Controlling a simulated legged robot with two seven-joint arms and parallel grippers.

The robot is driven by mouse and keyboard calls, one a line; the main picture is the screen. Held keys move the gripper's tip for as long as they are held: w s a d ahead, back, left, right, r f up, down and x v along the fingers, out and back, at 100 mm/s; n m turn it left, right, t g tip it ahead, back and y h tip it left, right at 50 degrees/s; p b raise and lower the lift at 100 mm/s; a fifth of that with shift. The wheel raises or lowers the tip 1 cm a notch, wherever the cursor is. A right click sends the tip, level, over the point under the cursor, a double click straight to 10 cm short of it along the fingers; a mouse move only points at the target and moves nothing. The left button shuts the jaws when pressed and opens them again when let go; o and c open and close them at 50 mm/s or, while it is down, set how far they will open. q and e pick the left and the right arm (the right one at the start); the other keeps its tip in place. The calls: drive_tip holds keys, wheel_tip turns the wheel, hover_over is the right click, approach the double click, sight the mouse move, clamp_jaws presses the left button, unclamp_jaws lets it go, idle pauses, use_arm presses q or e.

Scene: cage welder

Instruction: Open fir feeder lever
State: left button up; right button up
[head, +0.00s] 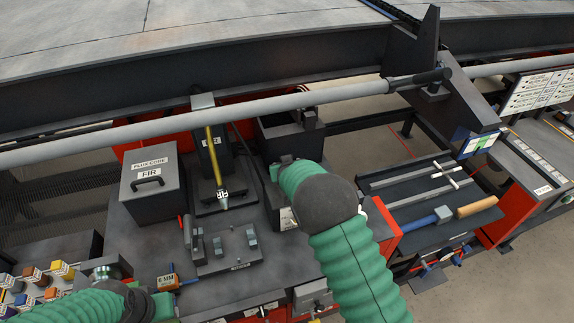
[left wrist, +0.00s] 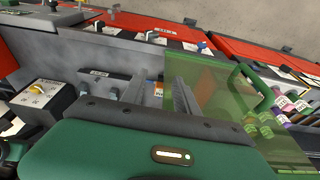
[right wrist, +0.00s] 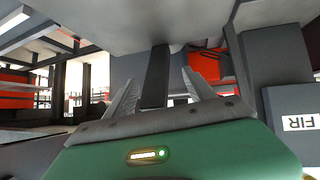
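A yellow lever (head: 214,155) stands upright on the dark feeder, its lower end by a white FIR label (head: 223,194). In the right wrist view a FIR label (right wrist: 298,122) shows on a dark block at the right. My right gripper (head: 280,167) is right of the lever in the head view and apart from it; its fingertips are hidden there. In the right wrist view my right gripper (right wrist: 160,75) has its fingers spread, with a dark bar (right wrist: 155,75) showing between them; contact cannot be told. My left gripper (left wrist: 162,80) is open and empty, low at the left.
A grey lidded FIR box (head: 150,192) stands left of the feeder. A long grey rail (head: 190,124) crosses above the feeder. A small fixture (head: 222,250) and an orange-handled tool (head: 170,281) lie in front. A tool tray (head: 410,212) is at the right.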

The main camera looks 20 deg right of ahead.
drive_tip(key=shift+o, duration=0.5)
drive_tip(key=shift+r, duration=0.1)
drive_tip(key=shift+s+r, duration=0.25)
drive_tip(key=shift+s, duration=0.15)
use_arm(q)
drive_tip(key=shift+s+f, duration=0.15)
drive_tip(key=shift+s, duration=0.1)
use_arm(e)
drive_tip(key=v, duration=1.6)
drive_tip(key=shift+s, duration=0.3)
drive_tip(key=shift+a, duration=0.1)
